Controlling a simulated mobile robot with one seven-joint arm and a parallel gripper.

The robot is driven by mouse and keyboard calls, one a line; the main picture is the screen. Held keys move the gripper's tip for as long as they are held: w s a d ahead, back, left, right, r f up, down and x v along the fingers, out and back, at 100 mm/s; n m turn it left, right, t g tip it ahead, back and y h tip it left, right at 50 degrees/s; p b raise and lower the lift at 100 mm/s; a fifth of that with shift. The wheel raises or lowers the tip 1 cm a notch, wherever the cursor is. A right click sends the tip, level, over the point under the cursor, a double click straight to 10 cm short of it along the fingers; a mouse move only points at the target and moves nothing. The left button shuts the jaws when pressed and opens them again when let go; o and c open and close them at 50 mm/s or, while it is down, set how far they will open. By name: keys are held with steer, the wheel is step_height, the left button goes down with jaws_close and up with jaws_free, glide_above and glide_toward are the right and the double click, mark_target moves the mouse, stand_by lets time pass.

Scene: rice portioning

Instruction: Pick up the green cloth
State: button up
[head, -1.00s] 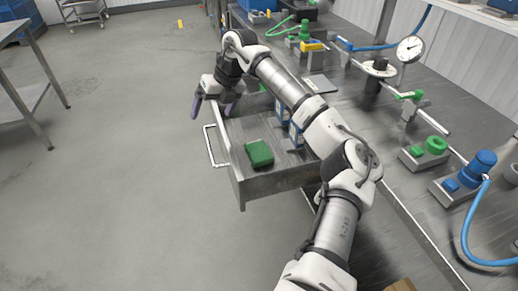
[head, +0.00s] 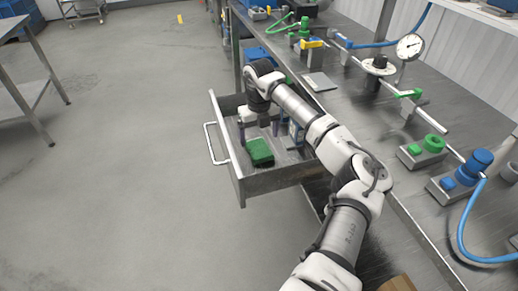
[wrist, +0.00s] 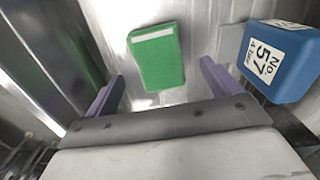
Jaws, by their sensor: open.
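The green cloth (head: 260,152) is a folded block lying in the open metal drawer (head: 243,187). In the wrist view the cloth (wrist: 157,57) lies on the drawer floor, beyond my fingertips and roughly between their lines. It has a pale strip along one edge. My gripper (head: 259,130) is inside the drawer area, just behind the cloth in the head view. In the wrist view my gripper (wrist: 160,85) has its two purple fingers wide apart with nothing between them. The fingers do not touch the cloth.
A blue box labelled "No. 57" (wrist: 276,62) stands right of the cloth, close to my right finger. The drawer's handle (head: 215,146) faces the open floor. A workbench (head: 345,105) with valves and a gauge (head: 409,46) runs along the right.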

mark_target(259, 147)
steer(key=f, duration=0.4)
steer(key=shift+s+f+p, duration=0.2)
steer(key=shift+s+p, duration=0.05)
steer(key=shift+p, duration=0.15)
steer(key=c, duration=1.1)
steer(key=shift+o, duration=0.2)
steer(key=shift+r, duration=0.1)
step_height(259, 147, up, 10)
steer(key=b, duration=0.1)
